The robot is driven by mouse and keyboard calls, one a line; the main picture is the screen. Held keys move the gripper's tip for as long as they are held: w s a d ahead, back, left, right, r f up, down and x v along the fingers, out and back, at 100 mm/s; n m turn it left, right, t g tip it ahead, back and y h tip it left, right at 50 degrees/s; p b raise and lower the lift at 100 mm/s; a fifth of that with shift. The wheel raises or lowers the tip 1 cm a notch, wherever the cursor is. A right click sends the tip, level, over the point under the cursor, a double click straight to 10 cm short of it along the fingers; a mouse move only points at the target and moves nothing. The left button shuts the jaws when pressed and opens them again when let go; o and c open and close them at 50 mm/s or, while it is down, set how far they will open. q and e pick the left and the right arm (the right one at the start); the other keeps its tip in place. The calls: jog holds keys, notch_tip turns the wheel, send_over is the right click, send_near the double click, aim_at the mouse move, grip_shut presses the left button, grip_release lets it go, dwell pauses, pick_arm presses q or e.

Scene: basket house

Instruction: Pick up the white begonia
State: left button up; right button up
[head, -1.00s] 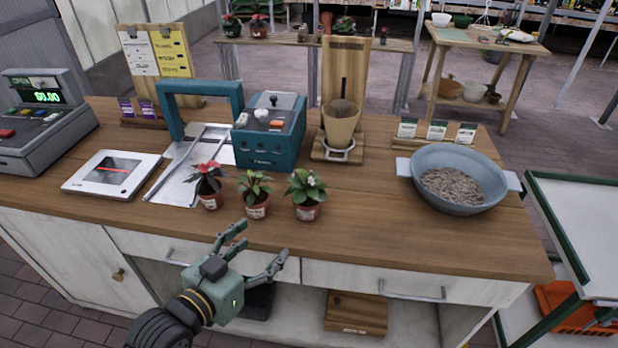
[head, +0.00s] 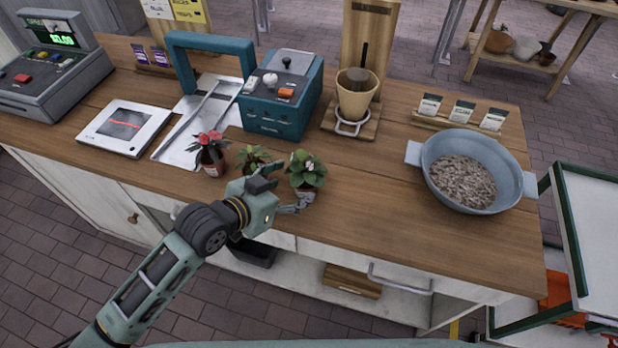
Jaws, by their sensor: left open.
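The white begonia (head: 305,168) is the rightmost of three small potted plants near the counter's front edge. It has green leaves and small pale flowers, and its pot is mostly hidden behind my gripper. My left gripper (head: 290,187) is open, with its fingers pointing toward this plant. One finger shows at the left of the begonia and the other in front of its pot. I cannot tell whether they touch it. My right gripper is not in view.
A red-leaved plant (head: 211,150) and a green plant (head: 251,159) stand to the left, the latter partly hidden by my gripper. A teal machine (head: 283,100) stands behind. A blue-grey bowl (head: 432,182) of pellets is at the right. The counter between begonia and bowl is clear.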

aim_at(307, 181)
pick_arm(q)
jog(key=p+x, duration=0.1)
jog(key=x, duration=0.4)
jog(key=shift+s+d+p, duration=0.2)
jog(key=shift+d+p, duration=0.15)
jog(key=shift+w+d+f, duration=0.2)
jog(key=shift+w+f, duration=0.05)
jog(key=shift+c, duration=0.4)
jog(key=c, duration=1.1)
jog(key=shift+c, duration=0.5)
jog(key=shift+r, duration=0.1)
